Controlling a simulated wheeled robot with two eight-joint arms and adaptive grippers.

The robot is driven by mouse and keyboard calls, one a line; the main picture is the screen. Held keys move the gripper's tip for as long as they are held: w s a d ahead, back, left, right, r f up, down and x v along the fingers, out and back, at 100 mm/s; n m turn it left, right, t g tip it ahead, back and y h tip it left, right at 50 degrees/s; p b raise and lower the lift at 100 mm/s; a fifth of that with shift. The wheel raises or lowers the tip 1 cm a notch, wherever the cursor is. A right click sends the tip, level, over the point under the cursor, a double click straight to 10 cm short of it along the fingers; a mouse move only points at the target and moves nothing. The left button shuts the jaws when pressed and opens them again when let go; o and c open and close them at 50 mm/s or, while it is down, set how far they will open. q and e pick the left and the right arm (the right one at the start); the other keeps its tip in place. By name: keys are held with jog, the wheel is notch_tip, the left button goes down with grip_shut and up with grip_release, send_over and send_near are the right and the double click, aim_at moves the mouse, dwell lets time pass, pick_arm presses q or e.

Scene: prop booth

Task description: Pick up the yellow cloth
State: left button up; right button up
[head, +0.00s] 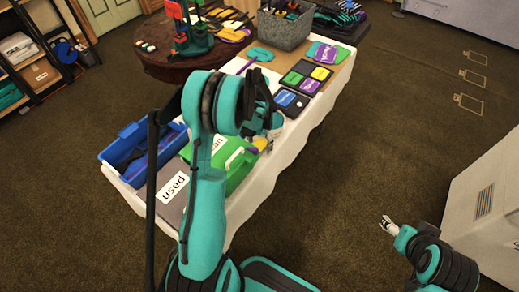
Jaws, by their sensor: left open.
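A yellow folded cloth (321,73) appears to lie in a dark divided tray (306,76) on the white-covered table, beside green, dark and purple pieces. A small yellow patch (260,144) also shows at the green bin, just by my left gripper; I cannot tell what it is. My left gripper (265,138) points down over the green bin (233,166) and is open. My arm hides most of it. My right gripper (388,222) is over the floor at the right, away from the table; its jaws are too small to read.
A blue bin (125,148) and a "used" sign (174,187) are on the near table end. A teal paddle-shaped item (260,54) and a grey crate (287,25) are farther back. A pale cabinet (487,205) stands right; carpet between is clear.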

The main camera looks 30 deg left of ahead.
aim_at(260, 145)
pick_arm(q)
jog(key=c, duration=1.1)
notch_tip(260, 145, up, 10)
jog(key=p, duration=0.3)
jog(key=shift+p, duration=0.4)
